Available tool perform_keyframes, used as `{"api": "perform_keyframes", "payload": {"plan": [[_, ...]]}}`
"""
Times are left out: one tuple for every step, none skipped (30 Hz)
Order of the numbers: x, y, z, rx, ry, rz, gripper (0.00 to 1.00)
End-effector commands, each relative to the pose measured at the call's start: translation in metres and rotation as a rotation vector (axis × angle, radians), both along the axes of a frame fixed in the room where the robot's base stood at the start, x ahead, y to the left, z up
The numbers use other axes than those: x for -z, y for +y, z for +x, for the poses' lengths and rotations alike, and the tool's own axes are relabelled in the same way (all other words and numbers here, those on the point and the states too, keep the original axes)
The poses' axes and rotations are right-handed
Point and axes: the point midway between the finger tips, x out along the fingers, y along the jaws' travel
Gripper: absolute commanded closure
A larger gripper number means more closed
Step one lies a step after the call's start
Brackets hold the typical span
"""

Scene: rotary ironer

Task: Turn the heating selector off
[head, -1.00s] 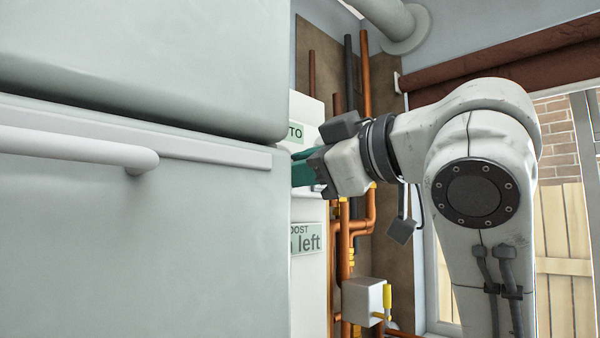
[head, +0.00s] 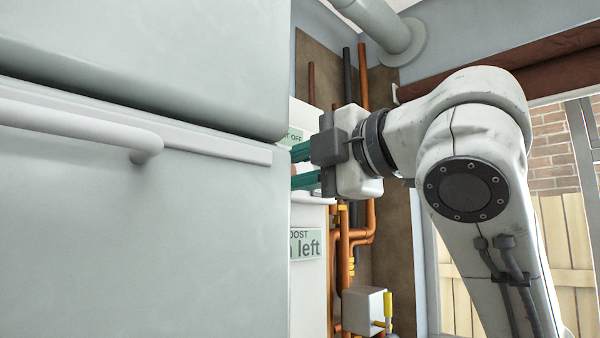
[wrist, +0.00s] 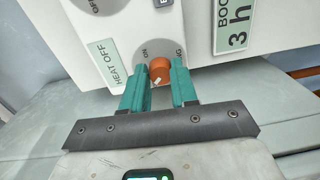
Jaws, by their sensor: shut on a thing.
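The heating selector is an orange-red knob (wrist: 161,68) on a round grey dial (wrist: 152,47) on a white box front, in the wrist view. A small white mark shows on the knob's lower left side in that picture. A green "HEAT OFF" label (wrist: 105,62) lies left of the dial. My gripper (wrist: 160,72) is shut on the knob, with one green finger on each side of it. In the head view my gripper (head: 306,166) reaches left to the white box, its fingers one above the other. The knob is mostly hidden there by the fingers.
A large pale grey cabinet (head: 130,230) with a white bar handle (head: 90,126) fills the left and hides part of the box. Copper pipes (head: 364,210) and a small white box with a yellow fitting (head: 364,310) lie behind and below my gripper.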

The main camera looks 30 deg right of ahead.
Motion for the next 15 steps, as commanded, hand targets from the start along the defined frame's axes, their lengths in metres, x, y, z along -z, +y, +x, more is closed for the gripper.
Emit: {"api": "perform_keyframes", "payload": {"plan": [[0.0019,0.0003,0.0000,0.001,-0.007,-0.038,1.00],[0.0019,0.0003,0.0000,0.001,-0.015,-0.061,1.00],[0.0019,0.0003,0.0000,0.001,-0.023,-0.088,1.00],[0.0019,0.0003,0.0000,0.001,-0.029,-0.108,1.00],[0.0018,0.0004,0.0000,0.001,-0.036,-0.126,1.00],[0.0018,0.0006,0.0000,0.001,-0.043,-0.149,1.00],[0.0018,0.0007,0.0000,0.000,-0.049,-0.166,1.00],[0.0018,0.0007,0.0001,-0.001,-0.054,-0.180,1.00],[0.0017,0.0008,0.0001,-0.001,-0.060,-0.200,1.00],[0.0017,0.0008,0.0001,-0.001,-0.064,-0.213,1.00],[0.0018,0.0008,0.0001,-0.001,-0.068,-0.224,1.00],[0.0018,0.0008,0.0001,0.000,-0.072,-0.239,1.00],[0.0018,0.0008,0.0001,-0.001,-0.075,-0.248,1.00],[0.0019,0.0008,0.0001,0.000,-0.077,-0.257,1.00],[0.0019,0.0008,0.0002,-0.001,-0.080,-0.268,1.00]]}}
